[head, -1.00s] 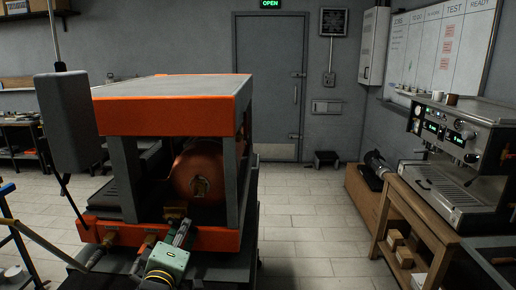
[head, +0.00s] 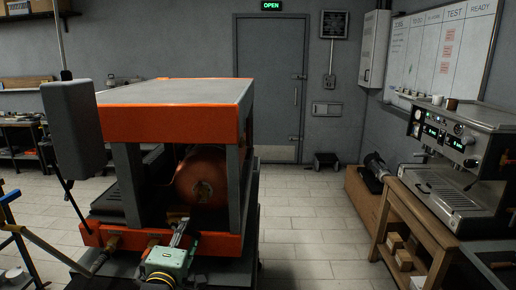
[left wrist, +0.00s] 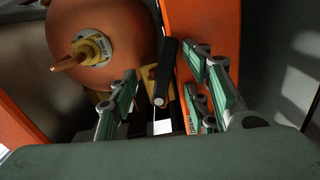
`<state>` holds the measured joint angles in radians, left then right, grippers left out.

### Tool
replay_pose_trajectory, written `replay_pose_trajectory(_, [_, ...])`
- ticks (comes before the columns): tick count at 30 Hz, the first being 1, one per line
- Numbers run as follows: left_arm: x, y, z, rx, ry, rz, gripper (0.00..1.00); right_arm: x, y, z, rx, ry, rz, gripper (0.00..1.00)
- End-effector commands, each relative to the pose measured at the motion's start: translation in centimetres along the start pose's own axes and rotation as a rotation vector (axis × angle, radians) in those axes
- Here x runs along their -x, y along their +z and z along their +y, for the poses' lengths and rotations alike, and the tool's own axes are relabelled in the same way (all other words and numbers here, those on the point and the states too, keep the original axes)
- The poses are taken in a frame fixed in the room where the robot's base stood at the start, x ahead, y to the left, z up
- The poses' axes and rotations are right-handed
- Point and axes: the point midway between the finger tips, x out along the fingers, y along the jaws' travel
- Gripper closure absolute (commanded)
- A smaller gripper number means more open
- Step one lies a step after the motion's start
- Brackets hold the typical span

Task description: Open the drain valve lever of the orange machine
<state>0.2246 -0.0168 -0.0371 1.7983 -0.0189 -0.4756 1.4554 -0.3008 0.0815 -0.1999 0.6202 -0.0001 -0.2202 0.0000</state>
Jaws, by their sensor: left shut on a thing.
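The orange machine (head: 172,126) stands at the left of the head view, with its open end showing a copper boiler (head: 201,180). My left gripper (head: 179,233) is at the low front edge of this end. In the left wrist view, a black lever handle (left wrist: 166,70) with a round pale end lies between the fingers of my left gripper (left wrist: 162,80), which is shut on it. A yellow part (left wrist: 177,105) shows behind the lever. The exact contact with the fingers is hard to see. My right gripper is not in view.
A brass fitting (left wrist: 92,47) with a copper tip sticks out of the boiler, left of the lever. An orange frame post (left wrist: 207,28) is close on the right. A wooden bench with an espresso machine (head: 462,160) stands at the right. The floor between is clear.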

Motion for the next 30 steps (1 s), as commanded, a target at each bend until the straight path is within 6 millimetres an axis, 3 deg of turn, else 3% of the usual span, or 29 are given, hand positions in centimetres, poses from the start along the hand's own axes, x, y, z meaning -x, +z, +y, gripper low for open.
replay_pose_trajectory(1, [-0.2, 0.4, 2.1, -0.019, 0.041, -0.006, 0.75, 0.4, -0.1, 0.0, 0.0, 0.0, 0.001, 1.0])
replay_pose_trajectory(30, [4.0, 0.1, 1.2, -0.059, 0.026, 0.0, 0.75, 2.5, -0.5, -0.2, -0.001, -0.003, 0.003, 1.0])
